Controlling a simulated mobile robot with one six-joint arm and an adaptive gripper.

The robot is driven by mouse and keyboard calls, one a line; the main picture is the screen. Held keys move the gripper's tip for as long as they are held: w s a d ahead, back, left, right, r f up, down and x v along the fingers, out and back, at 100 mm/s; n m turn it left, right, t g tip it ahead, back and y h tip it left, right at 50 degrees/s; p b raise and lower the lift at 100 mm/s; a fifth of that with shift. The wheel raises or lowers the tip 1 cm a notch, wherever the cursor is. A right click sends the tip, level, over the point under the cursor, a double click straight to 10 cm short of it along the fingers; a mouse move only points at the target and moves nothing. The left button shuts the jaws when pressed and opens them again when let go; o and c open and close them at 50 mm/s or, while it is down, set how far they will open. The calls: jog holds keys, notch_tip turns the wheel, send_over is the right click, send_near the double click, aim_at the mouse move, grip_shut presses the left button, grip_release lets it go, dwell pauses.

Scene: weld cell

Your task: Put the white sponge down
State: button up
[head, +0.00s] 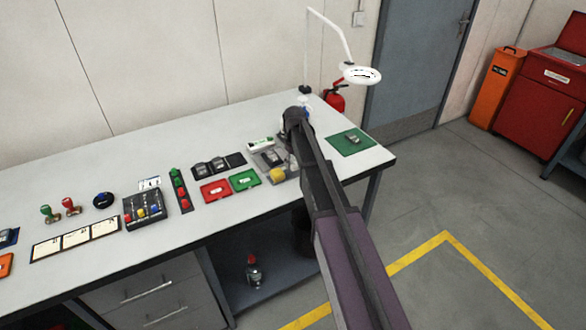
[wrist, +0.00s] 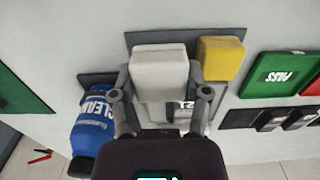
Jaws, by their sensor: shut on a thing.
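The white sponge (wrist: 158,72) is between the fingers of my gripper (wrist: 159,88) in the wrist view, and my gripper is shut on it. Behind and below it is a dark grey mat (wrist: 185,36). I cannot tell whether the sponge touches the mat. A yellow sponge (wrist: 220,60) lies just right of the white one, apart from it; it also shows in the head view (head: 277,175). In the head view my arm hides most of my gripper and the white sponge.
A blue bottle marked CLEAN (wrist: 92,122) stands close left of my gripper in the wrist view. A green PASS tray (wrist: 278,74) is at the right. In the head view a green mat (head: 345,145) lies right of my arm, and the bench's front right corner is bare.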

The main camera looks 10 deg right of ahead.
aim_at(294, 167)
jog(key=shift+w, duration=0.2)
jog(key=shift+w, duration=0.25)
jog(key=shift+w+f+b, duration=0.2)
jog(key=shift+f+b, duration=0.3)
jog(key=shift+w+f+b, duration=0.15)
jog(key=shift+f+b, duration=1.2)
jog(key=shift+f, duration=0.15)
jog(key=o, duration=1.1)
jog(key=shift+r, duration=0.2)
notch_tip(294, 167, up, 12)
jog(key=p, duration=1.2)
